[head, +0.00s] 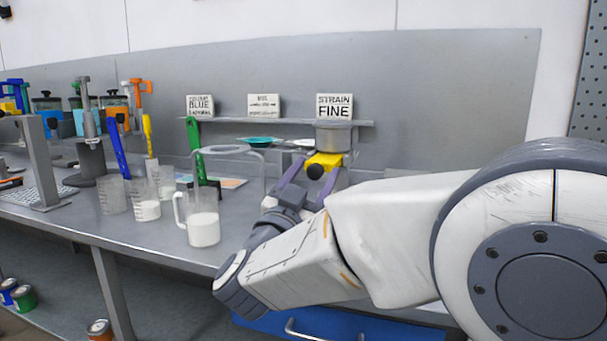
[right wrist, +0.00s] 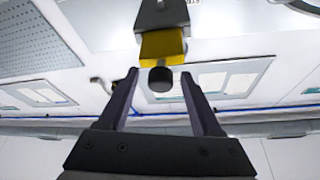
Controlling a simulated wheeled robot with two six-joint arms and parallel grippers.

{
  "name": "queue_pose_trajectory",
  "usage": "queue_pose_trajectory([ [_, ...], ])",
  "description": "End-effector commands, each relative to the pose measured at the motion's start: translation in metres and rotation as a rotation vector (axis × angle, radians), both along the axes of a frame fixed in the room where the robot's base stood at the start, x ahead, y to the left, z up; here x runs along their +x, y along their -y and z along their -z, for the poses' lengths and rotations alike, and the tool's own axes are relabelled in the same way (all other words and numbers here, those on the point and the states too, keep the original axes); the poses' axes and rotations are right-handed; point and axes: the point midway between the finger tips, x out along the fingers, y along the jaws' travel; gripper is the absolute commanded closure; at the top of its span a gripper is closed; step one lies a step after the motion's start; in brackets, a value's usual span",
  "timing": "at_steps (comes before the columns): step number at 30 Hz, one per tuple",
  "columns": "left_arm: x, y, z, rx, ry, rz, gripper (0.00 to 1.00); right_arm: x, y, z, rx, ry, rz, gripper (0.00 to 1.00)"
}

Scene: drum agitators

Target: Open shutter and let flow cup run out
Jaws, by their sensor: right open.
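The grey metal flow cup (head: 333,137) stands below the shelf's right end, with a yellow shutter block (head: 325,161) and black knob (head: 315,172) under it. My right gripper (head: 312,172) is in front of the shutter, its two fingers apart. In the right wrist view, the yellow block (right wrist: 162,46) hangs above and the black knob (right wrist: 160,80) appears between the open fingertips (right wrist: 159,74); I cannot tell whether they touch it. What is beneath the cup is hidden by my arm. My left gripper is not in view.
A clear jug (head: 203,222) with white liquid stands left of my right gripper. Several beakers (head: 148,207) stand further left, some holding colored-handled tools. A grey shelf (head: 280,122) carries sign cards, one reading "STRAIN FINE" (head: 334,106). The bench front (head: 130,232) is clear at left.

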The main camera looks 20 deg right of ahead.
Motion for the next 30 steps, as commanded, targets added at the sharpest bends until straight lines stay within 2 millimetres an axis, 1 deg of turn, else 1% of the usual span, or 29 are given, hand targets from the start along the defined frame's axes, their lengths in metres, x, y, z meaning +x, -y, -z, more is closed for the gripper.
queue_pose_trajectory([
  [5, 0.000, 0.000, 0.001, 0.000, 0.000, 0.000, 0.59, -0.008, -0.008, 0.004, 0.000, 0.000, -0.005, 0.34],
  [12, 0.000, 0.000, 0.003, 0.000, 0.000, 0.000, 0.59, -0.037, -0.032, 0.020, -0.001, -0.002, -0.005, 0.34],
  [18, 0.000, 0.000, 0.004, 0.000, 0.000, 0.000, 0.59, -0.052, -0.044, 0.027, 0.000, -0.001, -0.002, 0.34],
  [27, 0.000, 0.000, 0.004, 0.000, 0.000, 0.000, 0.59, -0.054, -0.045, 0.028, 0.000, 0.000, 0.000, 0.34],
  [30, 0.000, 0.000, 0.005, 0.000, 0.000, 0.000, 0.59, -0.051, -0.047, 0.030, 0.004, -0.006, -0.018, 0.34],
])
